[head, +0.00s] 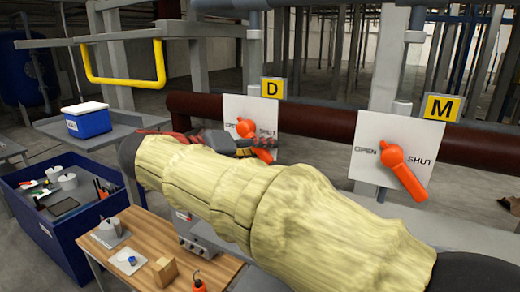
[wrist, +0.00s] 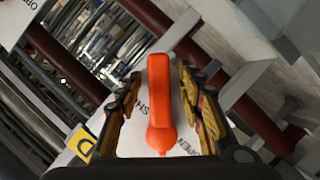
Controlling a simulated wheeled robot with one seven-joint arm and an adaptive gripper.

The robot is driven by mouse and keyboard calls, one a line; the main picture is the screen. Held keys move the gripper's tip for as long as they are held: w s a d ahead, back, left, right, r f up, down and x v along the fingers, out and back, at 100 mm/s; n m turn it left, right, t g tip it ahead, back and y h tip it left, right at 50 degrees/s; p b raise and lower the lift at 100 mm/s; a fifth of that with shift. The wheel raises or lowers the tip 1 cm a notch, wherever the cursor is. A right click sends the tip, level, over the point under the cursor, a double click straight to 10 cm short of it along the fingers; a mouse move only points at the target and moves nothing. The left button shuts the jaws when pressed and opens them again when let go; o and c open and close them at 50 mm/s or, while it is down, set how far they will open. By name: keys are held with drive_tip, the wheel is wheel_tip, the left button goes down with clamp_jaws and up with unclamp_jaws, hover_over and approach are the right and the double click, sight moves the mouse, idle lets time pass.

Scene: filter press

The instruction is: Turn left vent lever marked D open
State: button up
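The vent lever marked D is an orange lever (head: 246,129) on a white plate (head: 237,106) with OPEN at left and SHUT at right. A yellow D tag (head: 272,88) sits above it. Its handle slants down and right, on the SHUT side, partly hidden by my gripper (head: 236,144). In the wrist view the orange lever (wrist: 160,98) lies between the two fingers of my gripper (wrist: 162,95). Gaps show on both sides, so the fingers stand open around it. The yellow D tag (wrist: 80,143) shows at lower left there.
A second orange lever (head: 404,170) marked M is on a plate to the right, handle down-right. A dark red pipe (head: 320,122) runs behind. Below are a wooden table (head: 150,235) and a blue bin (head: 60,235). A yellow handle (head: 125,80) hangs at upper left.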

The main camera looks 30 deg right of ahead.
drive_tip(key=c, duration=0.3)
clamp_jaws()
idle(0.7)
